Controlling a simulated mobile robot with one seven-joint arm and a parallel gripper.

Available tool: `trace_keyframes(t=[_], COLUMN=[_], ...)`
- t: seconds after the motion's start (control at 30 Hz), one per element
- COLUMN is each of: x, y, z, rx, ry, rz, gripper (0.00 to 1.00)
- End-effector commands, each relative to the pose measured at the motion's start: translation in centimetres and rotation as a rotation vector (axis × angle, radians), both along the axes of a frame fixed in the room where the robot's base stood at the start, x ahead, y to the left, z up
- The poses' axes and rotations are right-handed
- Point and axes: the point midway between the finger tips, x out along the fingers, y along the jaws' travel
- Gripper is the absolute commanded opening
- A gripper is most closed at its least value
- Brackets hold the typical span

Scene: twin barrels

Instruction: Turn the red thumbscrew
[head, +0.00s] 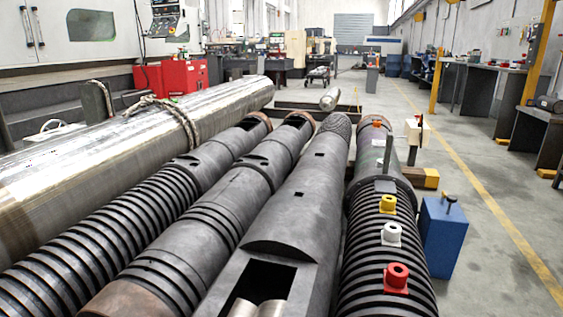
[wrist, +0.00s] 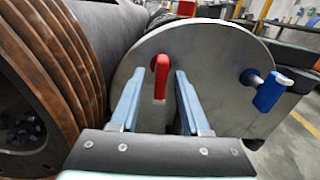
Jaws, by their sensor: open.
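A red thumbscrew (wrist: 160,72) with a flat upright wing stands on a round grey end plate (wrist: 215,62) in the wrist view. My gripper (wrist: 159,87) is open, with its two light-blue fingers either side of the red wing. Gaps show between the wing and both fingers, so I see no grip on it. The wing's lower end shows between the fingers. A blue thumbscrew (wrist: 270,91) sits tilted on the right part of the same plate. I cannot make out my gripper in the head view.
Copper-brown ribs (wrist: 62,50) of a barrel stand close at the left. In the head view, red (head: 396,279), white (head: 391,235) and yellow (head: 387,205) fittings stick up from the ribbed right barrel (head: 375,300). A blue box (head: 442,240) stands beside it; floor farther right is clear.

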Motion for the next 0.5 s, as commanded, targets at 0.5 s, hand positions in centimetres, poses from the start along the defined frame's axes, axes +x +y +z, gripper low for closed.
trace_keyframes(t=[0.5], x=[-5.0], y=[1.3], z=[0.1], rx=[-0.001], ry=[0.002], rz=[-0.001], gripper=[0.46])
